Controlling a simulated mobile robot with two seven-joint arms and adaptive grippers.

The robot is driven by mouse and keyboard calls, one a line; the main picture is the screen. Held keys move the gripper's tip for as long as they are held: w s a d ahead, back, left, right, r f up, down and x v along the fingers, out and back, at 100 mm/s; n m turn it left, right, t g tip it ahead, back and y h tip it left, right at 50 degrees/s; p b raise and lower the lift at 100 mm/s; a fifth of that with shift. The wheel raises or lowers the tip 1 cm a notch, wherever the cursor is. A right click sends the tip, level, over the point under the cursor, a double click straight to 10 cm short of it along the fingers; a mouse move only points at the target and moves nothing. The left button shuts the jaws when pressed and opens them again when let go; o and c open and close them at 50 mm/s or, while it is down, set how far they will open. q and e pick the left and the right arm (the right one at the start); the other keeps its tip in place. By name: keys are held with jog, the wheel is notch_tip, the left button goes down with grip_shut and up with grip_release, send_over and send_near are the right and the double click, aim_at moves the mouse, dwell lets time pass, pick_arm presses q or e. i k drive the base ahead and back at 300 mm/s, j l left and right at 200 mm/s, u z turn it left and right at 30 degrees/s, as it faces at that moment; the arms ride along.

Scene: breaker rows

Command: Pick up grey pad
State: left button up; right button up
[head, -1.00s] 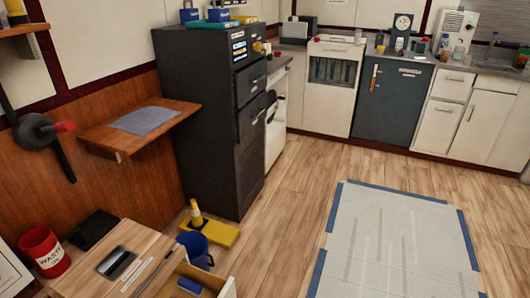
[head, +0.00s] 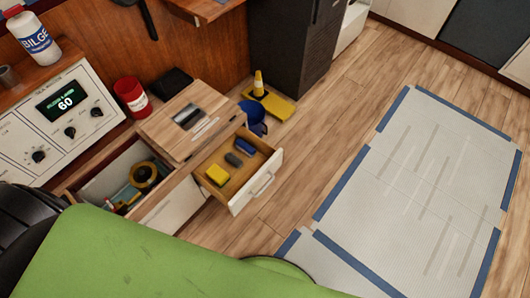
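A small dark grey pad (head: 234,159) lies in the open wooden drawer (head: 264,184), between a yellow block (head: 217,175) and a blue block (head: 245,146). The drawer has a white front with a handle and is pulled out from below the wooden top of a low cabinet (head: 185,120). The inside of the drawer shows from above and nothing covers the pad. Neither of my grippers shows in the head view.
An open compartment (head: 112,178) left of the drawer holds tools and a yellow-black roll. A red can (head: 131,96) and a blue bucket (head: 253,117) stand near the cabinet. A yellow stand with cone (head: 268,103) is behind. Wooden floor right of the drawer is clear, up to a blue-edged mat (head: 410,190).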

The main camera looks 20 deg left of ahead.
aim_at(230, 157)
jog(key=u, duration=0.95)
